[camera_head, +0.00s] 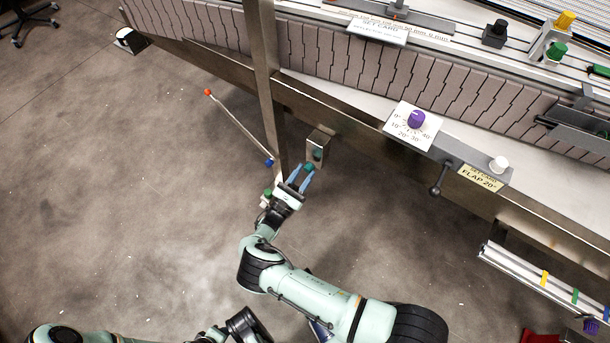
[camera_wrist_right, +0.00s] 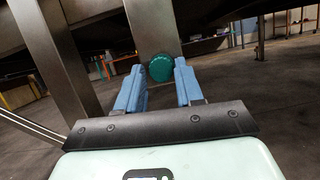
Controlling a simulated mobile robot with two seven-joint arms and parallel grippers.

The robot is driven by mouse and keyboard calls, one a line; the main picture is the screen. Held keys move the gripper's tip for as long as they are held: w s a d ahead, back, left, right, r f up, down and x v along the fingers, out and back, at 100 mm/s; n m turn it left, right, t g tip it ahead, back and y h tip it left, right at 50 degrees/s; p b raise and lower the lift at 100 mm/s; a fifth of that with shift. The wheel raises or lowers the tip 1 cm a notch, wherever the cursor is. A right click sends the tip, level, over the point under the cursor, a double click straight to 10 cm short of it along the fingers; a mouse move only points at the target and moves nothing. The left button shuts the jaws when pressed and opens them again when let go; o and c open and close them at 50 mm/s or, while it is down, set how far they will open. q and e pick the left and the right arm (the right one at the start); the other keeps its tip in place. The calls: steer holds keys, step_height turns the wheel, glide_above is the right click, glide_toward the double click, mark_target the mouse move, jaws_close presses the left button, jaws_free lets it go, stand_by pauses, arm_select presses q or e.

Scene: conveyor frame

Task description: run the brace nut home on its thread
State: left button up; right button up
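A round green knob, which I take to be the brace nut (camera_head: 309,168), is at the steel bracket (camera_head: 319,139) below the conveyor rail. It also shows in the right wrist view (camera_wrist_right: 161,68), face on. My right gripper (camera_head: 302,177) is open, its blue fingers pointing at the knob. In the right wrist view the fingertips (camera_wrist_right: 160,76) are either side of the knob, with the knob at or just beyond the tips. I cannot tell whether either finger touches it. The thread behind the knob is hidden. My left gripper is not in view.
A steel post (camera_head: 264,80) stands just left of the bracket. A thin rod (camera_head: 238,128) with orange and blue ends slants beside it. A dial card (camera_head: 412,127) and a lever (camera_head: 437,184) are on the rail to the right.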

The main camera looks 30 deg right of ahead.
steer(key=shift+o, duration=1.3)
steer(key=shift+s, duration=0.1)
